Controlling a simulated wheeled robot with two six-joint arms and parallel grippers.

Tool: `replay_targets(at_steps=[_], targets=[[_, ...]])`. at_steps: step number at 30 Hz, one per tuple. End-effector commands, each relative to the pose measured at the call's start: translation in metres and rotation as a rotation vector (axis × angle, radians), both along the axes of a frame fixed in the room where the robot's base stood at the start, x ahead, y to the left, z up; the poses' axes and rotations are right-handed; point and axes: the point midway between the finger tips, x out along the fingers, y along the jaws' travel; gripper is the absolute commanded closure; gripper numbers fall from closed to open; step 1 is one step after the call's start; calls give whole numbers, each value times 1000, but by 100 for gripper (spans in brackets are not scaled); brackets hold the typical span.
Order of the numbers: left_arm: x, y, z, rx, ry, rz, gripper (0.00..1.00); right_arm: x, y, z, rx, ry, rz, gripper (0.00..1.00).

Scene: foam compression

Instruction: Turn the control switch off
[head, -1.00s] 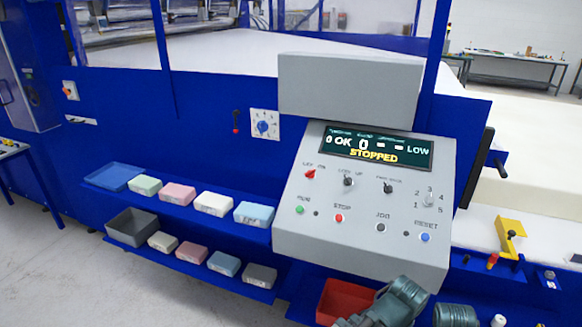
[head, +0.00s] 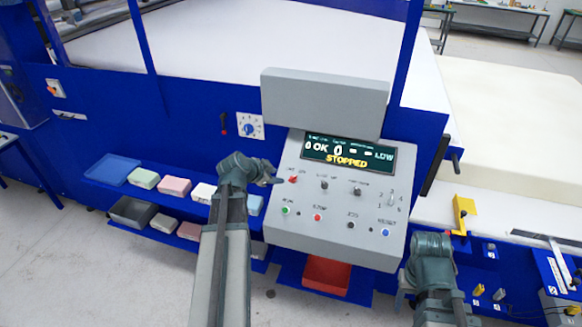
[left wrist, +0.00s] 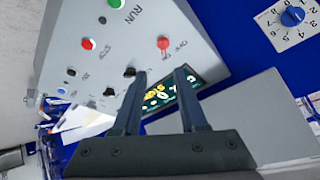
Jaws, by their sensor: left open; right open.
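The grey sloped control panel (head: 330,236) carries a small red switch (head: 293,180) at its upper left, below the display. The switch also shows in the left wrist view (left wrist: 163,43), with small lettering beside it. My left gripper (head: 275,181) is just left of the switch in the head view. In the left wrist view its two fingers (left wrist: 161,76) are apart and empty, and the switch lies just beyond their tips. I cannot tell whether they touch it. My right gripper (head: 432,243) is right of the panel, its fingers hardly visible.
The display (head: 348,153) reads STOPPED. Black knobs (head: 324,185) sit right of the red switch, and a green button (head: 286,210) and a red button (head: 318,217) sit below it. A red bin (head: 326,275) is under the panel. Foam blocks (head: 174,186) lie on shelves at left.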

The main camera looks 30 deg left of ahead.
Motion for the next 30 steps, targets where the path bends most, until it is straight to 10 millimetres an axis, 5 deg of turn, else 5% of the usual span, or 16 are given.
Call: replay_targets(at_steps=[10, 30], targets=[[10, 6, -9, 9, -10, 2, 58, 0, 0, -11, 0, 0, 2, 50], [96, 0, -85, 9, -9, 3, 58, 1, 0, -86, 0, -4, 2, 50]])
